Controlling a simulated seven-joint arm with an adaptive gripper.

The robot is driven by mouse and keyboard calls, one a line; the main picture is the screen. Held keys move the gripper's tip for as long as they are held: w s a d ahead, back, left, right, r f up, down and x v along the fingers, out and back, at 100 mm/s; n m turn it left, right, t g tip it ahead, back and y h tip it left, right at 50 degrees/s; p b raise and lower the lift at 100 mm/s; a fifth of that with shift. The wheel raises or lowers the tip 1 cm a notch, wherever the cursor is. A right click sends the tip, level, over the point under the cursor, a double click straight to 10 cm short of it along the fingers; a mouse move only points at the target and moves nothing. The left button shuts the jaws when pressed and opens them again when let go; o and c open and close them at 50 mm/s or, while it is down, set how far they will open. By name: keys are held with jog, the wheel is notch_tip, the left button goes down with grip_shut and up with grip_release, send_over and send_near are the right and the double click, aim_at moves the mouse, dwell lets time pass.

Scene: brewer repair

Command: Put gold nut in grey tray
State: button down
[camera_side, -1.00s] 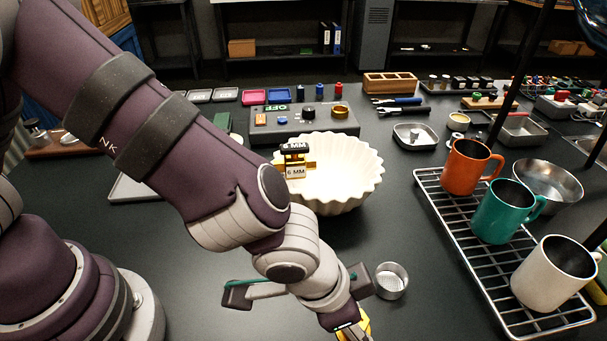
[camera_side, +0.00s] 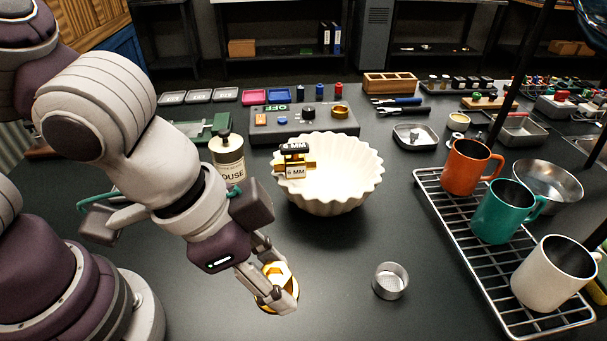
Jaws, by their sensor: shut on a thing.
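The gold nut (camera_side: 277,271) is between the fingers of my gripper (camera_side: 272,288), low at the front centre of the dark table. My gripper is shut on it. The fingers hide part of the nut, and I cannot tell whether it touches the table. Several small grey trays (camera_side: 199,96) lie in a row at the back left, far from my gripper. Another metal tray (camera_side: 402,142) with a small light piece in it stands at the back right.
A white fluted bowl (camera_side: 335,205) with a 6 MM gauge on its rim stands behind my gripper. A bottle (camera_side: 228,165) is left of it. A small metal cup (camera_side: 390,281) and a wire rack (camera_side: 455,245) with mugs are to the right.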

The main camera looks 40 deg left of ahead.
jog(key=w+a+n+y, duration=0.2)
jog(key=w+a+n, duration=0.4)
jog(key=a, duration=0.4)
jog(key=w+a+n+y, duration=0.2)
jog(key=w+a+n, duration=0.4)
jog(key=a, duration=0.4)
jog(key=s+a+n+g+y, duration=0.1)
jog(key=s+a+n, duration=0.25)
jog(key=a, duration=0.85)
jog(key=s+a+n+y, duration=0.25)
jog(key=a+n, duration=0.25)
jog(key=a, duration=0.6)
jog(key=shift+m+h, duration=0.35)
notch_tip(320, 180, down, 13)
jog(key=shift+s+d+f, duration=0.1)
jog(key=shift+f, duration=0.05)
jog(key=c, duration=0.8)
grip_release()
jog(key=shift+f, duration=0.1)
